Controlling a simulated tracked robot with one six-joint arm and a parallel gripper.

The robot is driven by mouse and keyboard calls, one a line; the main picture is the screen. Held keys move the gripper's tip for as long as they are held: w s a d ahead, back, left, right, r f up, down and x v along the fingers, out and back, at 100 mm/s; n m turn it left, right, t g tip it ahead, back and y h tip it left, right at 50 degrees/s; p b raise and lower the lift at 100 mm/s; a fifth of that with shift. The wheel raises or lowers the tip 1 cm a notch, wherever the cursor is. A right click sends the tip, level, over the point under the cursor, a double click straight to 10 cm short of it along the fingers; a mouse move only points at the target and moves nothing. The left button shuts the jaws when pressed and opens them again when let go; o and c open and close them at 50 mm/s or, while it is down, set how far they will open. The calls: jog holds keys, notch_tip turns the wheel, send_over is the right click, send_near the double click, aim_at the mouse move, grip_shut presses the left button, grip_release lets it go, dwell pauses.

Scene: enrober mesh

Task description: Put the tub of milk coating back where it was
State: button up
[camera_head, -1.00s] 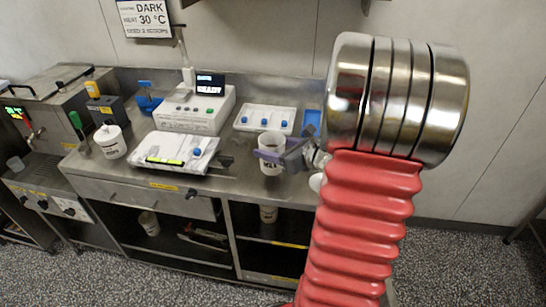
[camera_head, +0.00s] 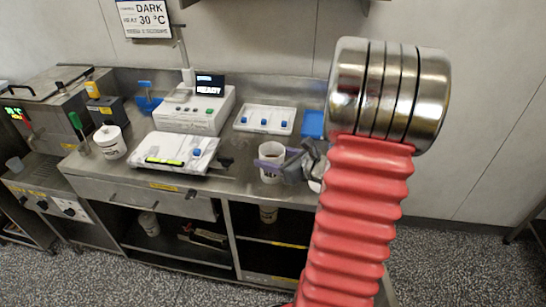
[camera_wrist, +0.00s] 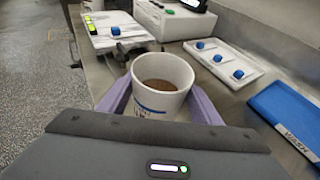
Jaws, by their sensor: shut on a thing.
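A white open tub (camera_head: 270,162) with brown contents is at the right part of the steel counter. It also shows upright in the wrist view (camera_wrist: 163,75), with a blue band and lettering I cannot fully read. My gripper (camera_head: 276,166) is shut on it, with a purple finger on each side of the tub. Whether the tub's base touches the counter is hidden.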

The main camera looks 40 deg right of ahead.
jog(key=o, duration=1.5)
jog(key=shift+c, duration=0.2)
jog(key=shift+r, duration=0.1)
jog(key=shift+s, duration=0.1)
jog(key=v, duration=1.1)
jog(key=shift+s+r, duration=0.25)
jog(key=shift+s, duration=0.1)
